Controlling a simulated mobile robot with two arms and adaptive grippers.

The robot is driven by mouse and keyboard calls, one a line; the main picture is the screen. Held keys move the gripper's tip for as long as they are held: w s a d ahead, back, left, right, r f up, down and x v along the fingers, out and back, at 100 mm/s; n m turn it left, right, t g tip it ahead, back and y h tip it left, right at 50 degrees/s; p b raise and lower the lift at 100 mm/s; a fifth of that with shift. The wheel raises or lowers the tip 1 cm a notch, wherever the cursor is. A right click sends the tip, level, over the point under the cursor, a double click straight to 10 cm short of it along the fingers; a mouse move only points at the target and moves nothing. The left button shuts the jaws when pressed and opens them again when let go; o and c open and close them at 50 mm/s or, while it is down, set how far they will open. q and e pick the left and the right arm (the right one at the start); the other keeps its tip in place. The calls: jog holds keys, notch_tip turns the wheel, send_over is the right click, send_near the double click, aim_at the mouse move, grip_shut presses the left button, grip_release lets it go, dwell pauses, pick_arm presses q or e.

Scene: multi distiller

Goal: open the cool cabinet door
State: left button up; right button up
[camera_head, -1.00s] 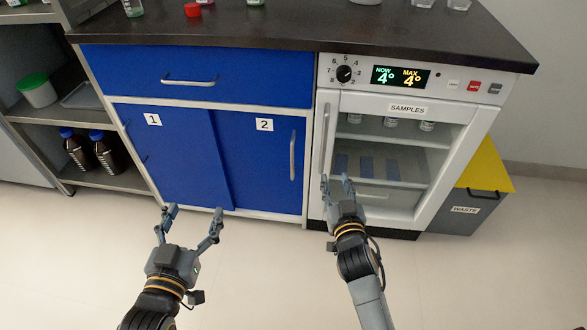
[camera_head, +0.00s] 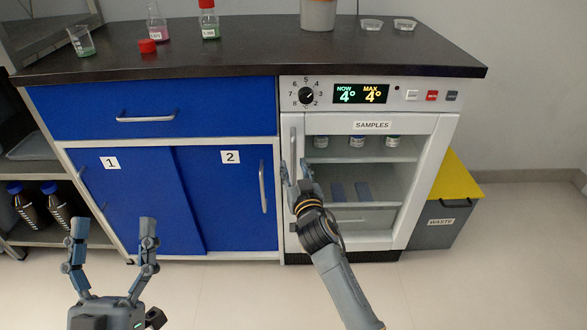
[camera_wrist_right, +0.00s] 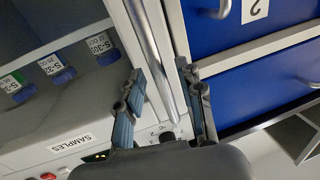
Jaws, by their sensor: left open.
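The cool cabinet (camera_head: 441,150) stands under the counter's right end, its glass door (camera_head: 378,211) shut, with a "SAMPLES" label. Its upright metal handle (camera_head: 293,150) runs down the door's left edge; it also shows in the right wrist view (camera_wrist_right: 152,50). My right gripper (camera_head: 296,172) is at the handle's lower part. In the right wrist view its fingers (camera_wrist_right: 160,72) are apart, with the handle bar between them and gaps visible on both sides. My left gripper (camera_head: 113,224) is open and empty, low in front of the blue cabinet's left door.
Blue cabinet doors (camera_head: 225,210) and a drawer (camera_head: 150,108) adjoin on the left. A grey waste bin (camera_head: 436,225) with a yellow lid stands right of the cool cabinet. Bottles and a beaker (camera_head: 82,41) are on the counter (camera_head: 250,55). The floor in front is clear.

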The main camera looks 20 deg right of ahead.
jog(key=shift+w+d, duration=0.1)
jog(key=shift+w, duration=0.7)
grip_shut()
jog(key=shift+s, duration=0.1)
